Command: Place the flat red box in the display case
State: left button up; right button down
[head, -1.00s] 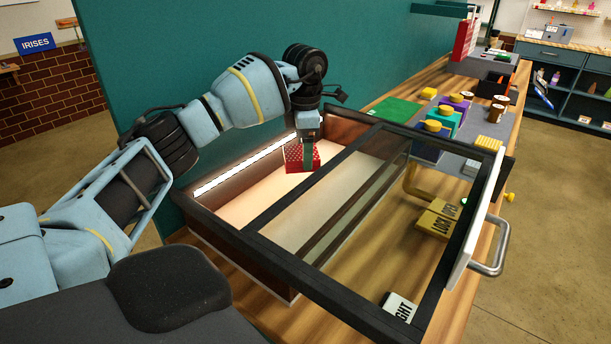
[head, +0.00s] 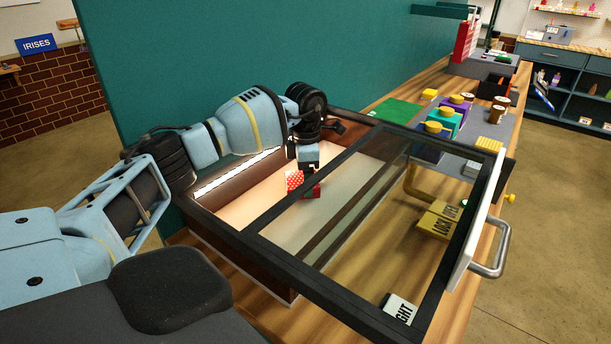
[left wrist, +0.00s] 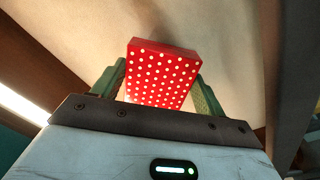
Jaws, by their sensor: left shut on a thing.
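The flat red box (head: 295,180) with white dots is inside the display case, near its back left part. My left gripper (head: 308,176) is over it. In the left wrist view the red box (left wrist: 163,72) sits between the two green fingers, gripped and tilted in the picture. I cannot tell whether the box touches that floor. My right gripper is not in view.
A light strip (head: 240,172) runs along the case's back left wall. A dark frame bar crosses just right of the box. The door handle (head: 493,255) projects at the right. Several coloured boxes stand behind.

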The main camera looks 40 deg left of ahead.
pick_arm(q)
jog(key=o, duration=1)
jog(key=shift+f, duration=0.1)
jog(key=shift+o, duration=0.2)
notch_tip(320, 180, up, 12)
